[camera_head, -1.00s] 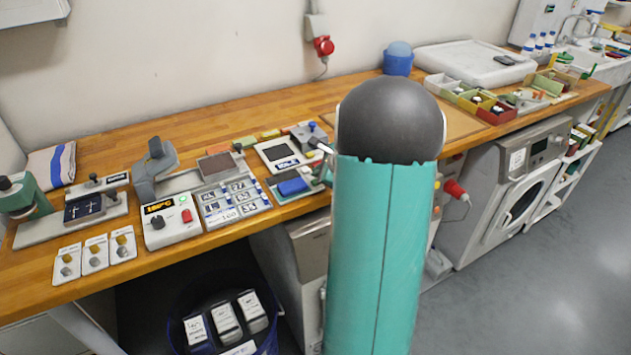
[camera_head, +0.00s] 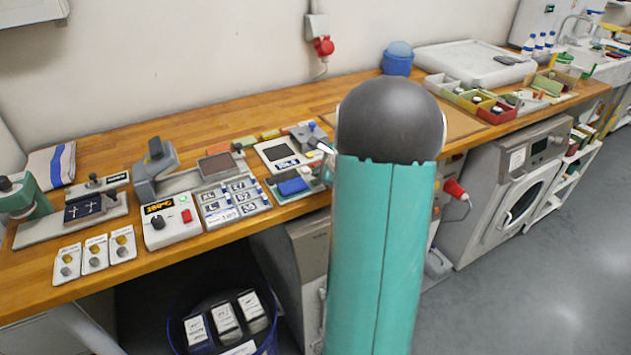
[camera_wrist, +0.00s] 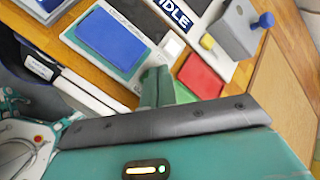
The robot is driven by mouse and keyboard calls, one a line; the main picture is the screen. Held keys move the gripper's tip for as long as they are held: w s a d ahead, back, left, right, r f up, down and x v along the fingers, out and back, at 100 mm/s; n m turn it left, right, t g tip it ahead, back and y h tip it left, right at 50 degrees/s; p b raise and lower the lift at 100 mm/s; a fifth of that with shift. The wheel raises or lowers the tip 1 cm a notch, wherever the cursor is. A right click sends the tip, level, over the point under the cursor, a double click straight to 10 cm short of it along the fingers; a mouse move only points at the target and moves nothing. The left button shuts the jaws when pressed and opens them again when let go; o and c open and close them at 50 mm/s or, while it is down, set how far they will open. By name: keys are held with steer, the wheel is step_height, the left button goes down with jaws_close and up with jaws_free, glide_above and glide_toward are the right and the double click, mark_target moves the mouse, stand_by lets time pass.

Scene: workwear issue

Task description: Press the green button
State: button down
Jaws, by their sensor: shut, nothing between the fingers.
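In the wrist view a green surface (camera_wrist: 184,94), which looks like the green button, shows beside a red pad (camera_wrist: 202,74). Its lower part is hidden behind my wrist's dark edge. My gripper (camera_wrist: 156,74) shows as narrow teal fingers, shut and empty, just left of the green surface. I cannot tell whether they touch it. A blue pad (camera_wrist: 110,39) lies on a light plate to the left; it also shows in the head view (camera_head: 293,186). In the head view my arm hides the gripper and most of the button area.
The wooden bench (camera_head: 110,285) holds a control box with a red button (camera_head: 187,216) and several fixtures. A blue bin (camera_head: 268,345) stands below.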

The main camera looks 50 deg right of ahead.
steer(key=shift+f, duration=0.2)
steer(key=shift+f, duration=0.25)
steer(key=shift+f, duration=0.45)
stand_by(0.6)
steer(key=shift+r, duration=0.9)
steer(key=shift+r, duration=0.1)
steer(key=shift+r, duration=2.4)
